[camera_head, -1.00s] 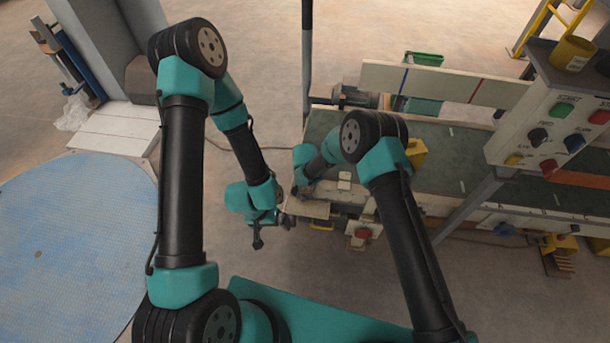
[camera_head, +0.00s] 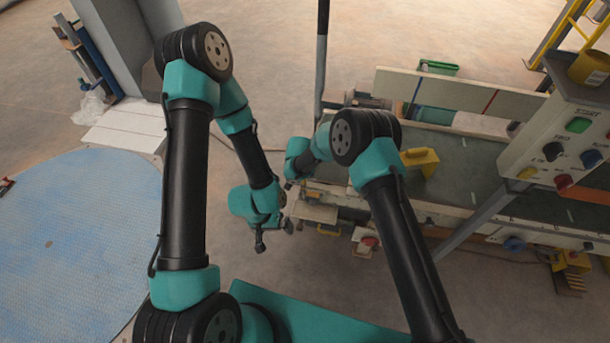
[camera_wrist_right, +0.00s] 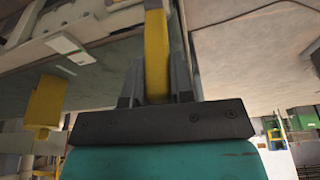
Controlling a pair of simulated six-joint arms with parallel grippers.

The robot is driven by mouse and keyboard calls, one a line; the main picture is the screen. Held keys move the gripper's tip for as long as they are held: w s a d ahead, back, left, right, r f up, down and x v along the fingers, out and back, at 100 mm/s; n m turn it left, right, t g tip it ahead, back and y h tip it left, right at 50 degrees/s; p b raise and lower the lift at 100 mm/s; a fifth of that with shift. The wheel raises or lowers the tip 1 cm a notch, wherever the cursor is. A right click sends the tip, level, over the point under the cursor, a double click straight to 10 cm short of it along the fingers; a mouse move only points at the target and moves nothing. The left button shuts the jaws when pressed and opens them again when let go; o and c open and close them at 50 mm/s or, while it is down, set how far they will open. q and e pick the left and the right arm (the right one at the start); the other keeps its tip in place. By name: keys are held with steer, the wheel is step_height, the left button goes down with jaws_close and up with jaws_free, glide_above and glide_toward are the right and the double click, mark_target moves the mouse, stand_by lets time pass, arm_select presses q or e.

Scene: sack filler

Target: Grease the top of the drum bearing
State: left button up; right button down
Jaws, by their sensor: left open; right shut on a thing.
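My right gripper (camera_wrist_right: 157,88) is shut on a yellow, bar-shaped thing (camera_wrist_right: 156,45), upright between its fingers in the right wrist view. Its far end runs out at the top of that picture. In the head view the right wrist (camera_head: 302,158) is beside the conveyor's near-left end, and the held thing cannot be made out there. My left gripper (camera_head: 262,238) is open and empty, hanging over the floor left of the conveyor. I cannot clearly pick out the drum bearing; the right arm covers part of the conveyor's end.
A control box (camera_head: 565,135) on a post stands at the right. A grey motor (camera_head: 365,101) sits behind the conveyor's left end. A round blue platform (camera_head: 80,240) is at the left, with open floor between.

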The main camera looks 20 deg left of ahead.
steer(key=shift+r, duration=1.85)
